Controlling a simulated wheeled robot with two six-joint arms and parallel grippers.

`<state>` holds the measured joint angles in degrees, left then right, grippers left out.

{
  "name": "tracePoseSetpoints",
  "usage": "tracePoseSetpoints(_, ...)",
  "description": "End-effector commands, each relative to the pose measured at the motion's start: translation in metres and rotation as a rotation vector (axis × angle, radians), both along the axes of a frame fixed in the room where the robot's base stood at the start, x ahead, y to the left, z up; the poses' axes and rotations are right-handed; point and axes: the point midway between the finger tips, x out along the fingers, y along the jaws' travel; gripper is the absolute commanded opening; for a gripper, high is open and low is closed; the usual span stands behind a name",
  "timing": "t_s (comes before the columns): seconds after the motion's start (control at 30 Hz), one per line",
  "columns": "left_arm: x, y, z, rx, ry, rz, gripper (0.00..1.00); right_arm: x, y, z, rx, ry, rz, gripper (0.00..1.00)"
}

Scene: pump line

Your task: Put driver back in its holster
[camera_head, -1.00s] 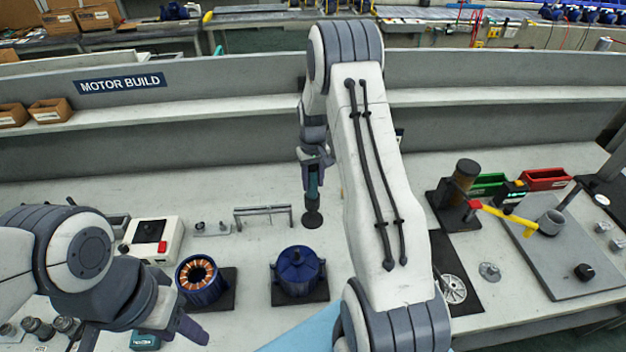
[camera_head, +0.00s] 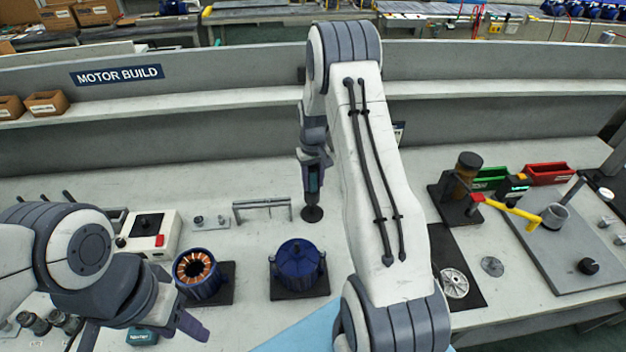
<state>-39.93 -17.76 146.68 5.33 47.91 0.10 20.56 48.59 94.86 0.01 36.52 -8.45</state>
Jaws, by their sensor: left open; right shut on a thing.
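My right gripper (camera_head: 314,160) points down over the back of the bench and is shut on the teal and dark driver (camera_head: 313,180). The driver hangs roughly upright, its upper part hidden by the gripper. A dark round piece (camera_head: 312,213) shows right below it; I cannot tell whether it is part of the driver or a base on the bench, or whether they touch. I cannot make out the holster for certain. My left gripper (camera_head: 188,325) is open at the lower left, with one dark finger clearly visible, away from the driver.
A metal bar stand (camera_head: 262,208) is left of the driver. A blue motor housing (camera_head: 299,267) and a copper-wound stator (camera_head: 197,272) stand in front on dark mats. A control box (camera_head: 150,233) is further left. My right arm hides the bench's middle.

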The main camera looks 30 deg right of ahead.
Motion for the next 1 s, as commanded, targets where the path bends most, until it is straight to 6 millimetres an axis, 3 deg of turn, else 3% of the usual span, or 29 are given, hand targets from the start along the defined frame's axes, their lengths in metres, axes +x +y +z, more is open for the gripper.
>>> tracePoseSetpoints(0.4, 0.0000, 0.0000, -0.0054, 0.000, 0.000, 0.000, 0.50, 0.0007, -0.0002, -0.0077, 0.000, -0.002, 0.000, 0.00)
tracePoseSetpoints(0.43, 0.0000, 0.0000, -0.0054, 0.000, 0.000, 0.000, 0.50, 0.0007, -0.0002, -0.0077, 0.000, -0.002, 0.000, 0.54)
tracePoseSetpoints(0.5, 0.0000, 0.0000, -0.0054, 0.000, 0.000, 0.000, 0.50, 0.0006, -0.0002, -0.0078, 0.000, -0.002, 0.000, 0.78)
tracePoseSetpoints(0.73, 0.0000, 0.0000, -0.0054, 0.000, 0.000, 0.000, 0.50, 0.0003, -0.0002, -0.0080, 0.000, -0.001, 0.000, 0.78)
tracePoseSetpoints(0.77, 0.0000, 0.0000, -0.0055, 0.000, 0.000, 0.000, 0.50, -0.0002, 0.0000, -0.0086, 0.000, 0.000, 0.000, 0.89)
tracePoseSetpoints(0.8, 0.0000, 0.0000, -0.0055, 0.000, 0.000, 0.000, 0.50, -0.0002, 0.0000, -0.0086, 0.000, 0.000, 0.000, 0.93)
tracePoseSetpoints(1.0, 0.0000, 0.0000, -0.0055, 0.000, 0.000, 0.000, 0.50, -0.0001, 0.0000, -0.0085, 0.000, 0.000, 0.000, 0.93)
